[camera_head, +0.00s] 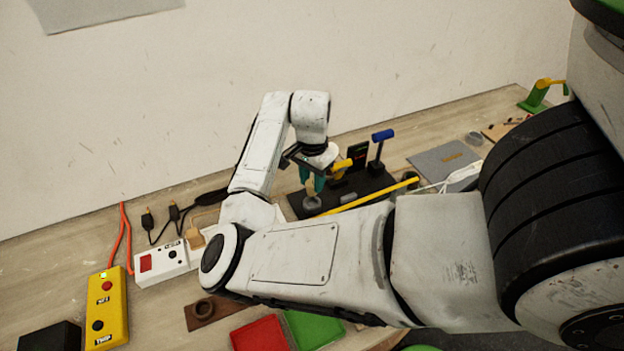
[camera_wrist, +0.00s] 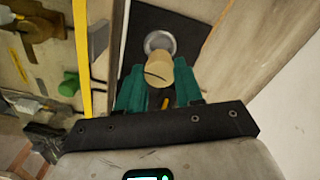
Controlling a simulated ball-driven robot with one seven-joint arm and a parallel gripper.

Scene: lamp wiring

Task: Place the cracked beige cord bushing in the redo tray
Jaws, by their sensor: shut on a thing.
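My gripper (camera_wrist: 159,76) is shut on the beige cord bushing (camera_wrist: 160,70). The bushing sits between the two green fingertips, and a dark crack line runs across its lower side. A red tray (camera_head: 258,334) and a green tray (camera_head: 315,328) lie at the front, partly hidden by my arm. No label shows on either, so I cannot tell which is the redo tray.
A grey metal ring (camera_wrist: 160,42) lies on the black base (camera_wrist: 137,27) beyond the bushing. A blue-handled lever (camera_head: 382,136) stands close by. A long yellow bar (camera_head: 365,197) runs beside the base. A white box (camera_head: 161,262) and yellow switch box (camera_head: 106,312) stand left.

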